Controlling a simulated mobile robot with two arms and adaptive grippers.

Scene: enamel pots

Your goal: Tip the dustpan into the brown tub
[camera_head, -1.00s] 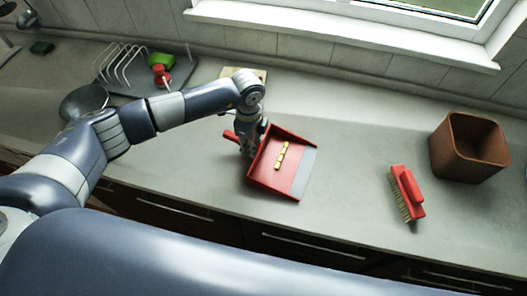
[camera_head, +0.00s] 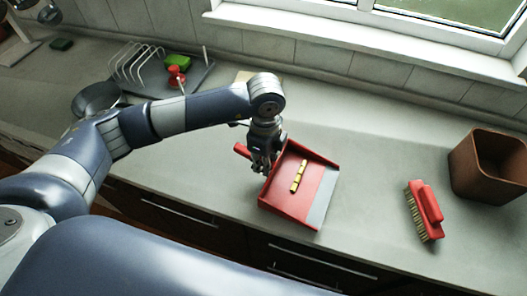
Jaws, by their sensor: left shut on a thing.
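The red dustpan (camera_head: 292,208), with a grey front lip, is at the middle of the counter, its lip toward the lower right. A short row of yellow pieces (camera_head: 298,177) lies in it. My left gripper (camera_head: 262,165) is shut on the dustpan at its handle end; the fingers partly hide the handle, whose red tip shows at the left. I cannot tell whether the pan touches the counter. The brown tub (camera_head: 488,182) stands open and upright at the right edge, well apart from the dustpan. Its inside bottom is hidden. My right gripper is not in view.
A red brush (camera_head: 424,211) with pale bristles lies on the counter between dustpan and tub. A dish rack (camera_head: 150,62) with green and red items, and a dark pan (camera_head: 97,97), are at the back left. The counter (camera_head: 375,165) between dustpan and brush is clear.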

